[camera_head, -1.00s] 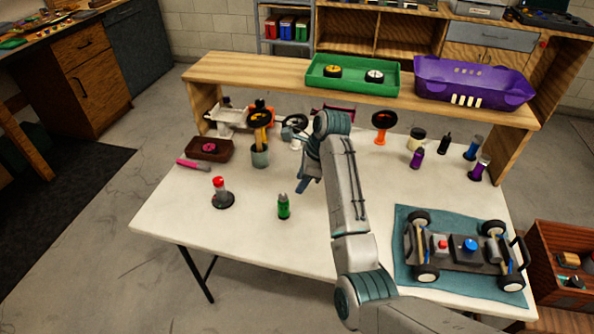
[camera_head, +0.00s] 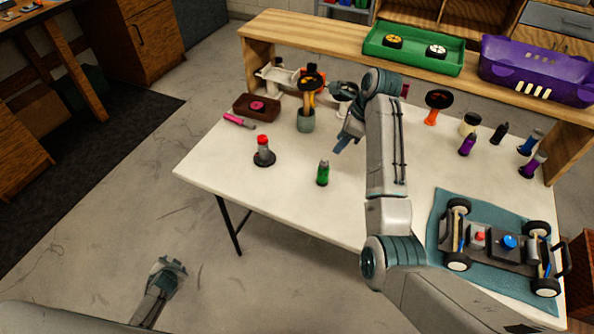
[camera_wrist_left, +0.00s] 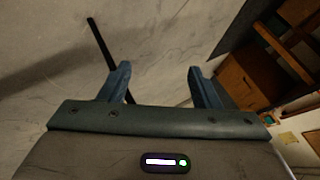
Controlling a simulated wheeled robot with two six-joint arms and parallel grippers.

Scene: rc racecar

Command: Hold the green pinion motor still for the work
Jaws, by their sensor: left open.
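The green pinion motor (camera_head: 323,173) stands upright on the white table near its front edge, left of my right arm. My right gripper (camera_head: 341,147) hangs over the table just behind and to the right of it, apart from it; whether its fingers are open does not show. My left gripper (camera_head: 170,264) is low over the floor, in front of the table and off its left front edge. In the left wrist view its two blue fingers (camera_wrist_left: 159,76) are spread apart with nothing between them.
A red-capped bottle (camera_head: 263,150) stands on a dark base left of the motor. A teal mat (camera_head: 437,237) with the racecar chassis (camera_head: 490,255) lies at the right. A shelf (camera_head: 345,55) spans the table's back. The table's front left is clear.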

